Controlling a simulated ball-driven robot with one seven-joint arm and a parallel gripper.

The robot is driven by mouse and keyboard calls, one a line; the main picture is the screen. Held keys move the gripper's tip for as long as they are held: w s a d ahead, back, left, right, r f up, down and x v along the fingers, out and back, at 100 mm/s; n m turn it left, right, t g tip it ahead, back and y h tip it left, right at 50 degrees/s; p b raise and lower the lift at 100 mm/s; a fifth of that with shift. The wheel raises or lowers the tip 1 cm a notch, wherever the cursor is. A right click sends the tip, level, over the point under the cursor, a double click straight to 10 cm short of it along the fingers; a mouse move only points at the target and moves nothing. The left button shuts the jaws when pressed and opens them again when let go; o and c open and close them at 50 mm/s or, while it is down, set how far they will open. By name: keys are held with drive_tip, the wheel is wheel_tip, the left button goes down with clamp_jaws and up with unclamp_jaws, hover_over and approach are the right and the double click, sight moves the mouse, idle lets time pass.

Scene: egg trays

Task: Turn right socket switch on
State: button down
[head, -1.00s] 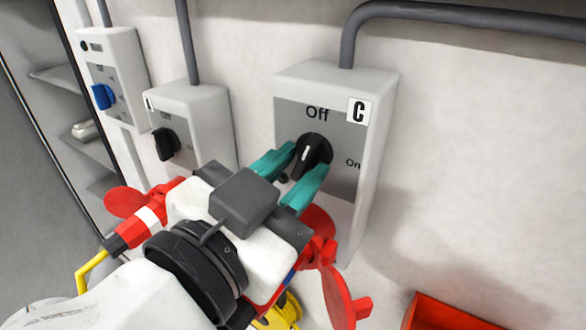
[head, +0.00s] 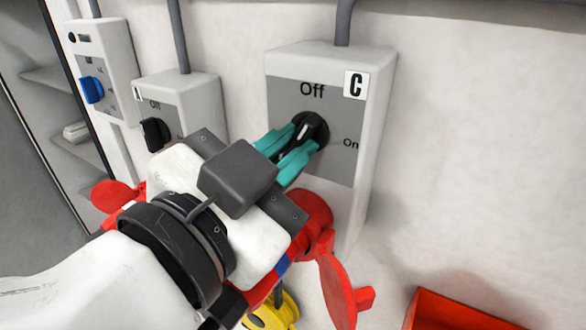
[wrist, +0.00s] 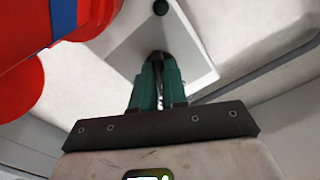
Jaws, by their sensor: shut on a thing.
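The right socket switch is a black rotary knob (head: 313,127) on the grey-white box marked C (head: 375,115). "Off" is printed above the knob and "On" to its right. The white mark on the knob points roughly up, toward "Off". My gripper (head: 299,139) has its two teal fingers shut on the knob, one on each side, from the lower left. In the wrist view, the fingers of my gripper (wrist: 159,72) meet at the knob, which they mostly hide. The lower part of the box is hidden behind my gripper.
To the left are box A with a black knob (head: 155,134) and a further box with a blue knob (head: 92,90). Red sockets with open flaps (head: 338,290) hang close below my gripper. A red bin (head: 450,310) is at lower right. The wall right of box C is clear.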

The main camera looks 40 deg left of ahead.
drive_tip(key=m+b, duration=0.1)
drive_tip(key=b, duration=0.1)
drive_tip(key=m+b, duration=0.1)
drive_tip(key=b, duration=0.1)
drive_tip(key=shift+f+m, duration=0.3)
drive_tip(key=shift+m, duration=0.1)
drive_tip(key=m+b, duration=0.3)
drive_tip(key=b, duration=0.1)
drive_tip(key=shift+a+r+m, duration=0.1)
drive_tip(key=shift+m, duration=0.2)
drive_tip(key=m+b, duration=0.3)
drive_tip(key=shift+r+b, duration=0.15)
drive_tip(key=shift+b, duration=0.25)
drive_tip(key=shift+r+m+b, duration=0.2)
drive_tip(key=shift+m+b, duration=0.85)
drive_tip(key=shift+m, duration=0.45)
drive_tip(key=c, duration=1.2)
unclamp_jaws()
drive_tip(key=shift+o, duration=0.2)
drive_tip(key=shift+r, duration=0.1)
drive_tip(key=shift+s, duration=0.15)
